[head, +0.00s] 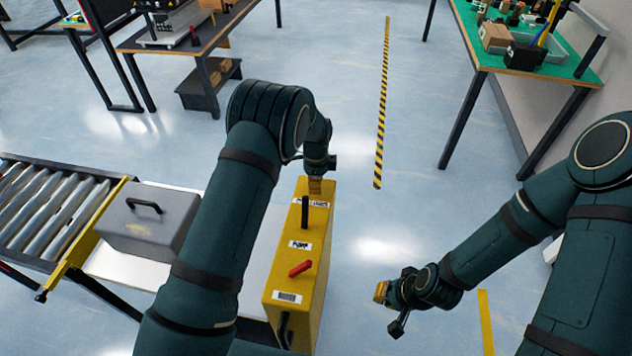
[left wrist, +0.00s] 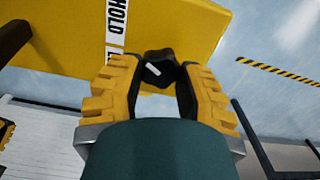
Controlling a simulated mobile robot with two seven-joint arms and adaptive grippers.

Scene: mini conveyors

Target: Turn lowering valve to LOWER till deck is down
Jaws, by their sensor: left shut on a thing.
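A yellow control box (head: 283,272) stands upright near the middle of the head view. My left gripper (head: 315,187) is at its far end. In the left wrist view the yellow finger pads (left wrist: 160,85) are closed around a black knob (left wrist: 158,66) with a white mark, taken as the lowering valve. It sits beside a white label reading HOLD (left wrist: 117,18); the rest of the label is hidden. The pale deck (head: 125,268) beside the box carries a grey case (head: 148,226). My right gripper (head: 381,292) hangs over the floor, apart from the box; its finger gap is unclear.
A black lever (head: 305,212) and a red handle (head: 300,268) sit on the box top. A roller conveyor (head: 45,208) adjoins the deck at left. A green-topped table (head: 477,58) stands at upper right. Floor right of the box is clear.

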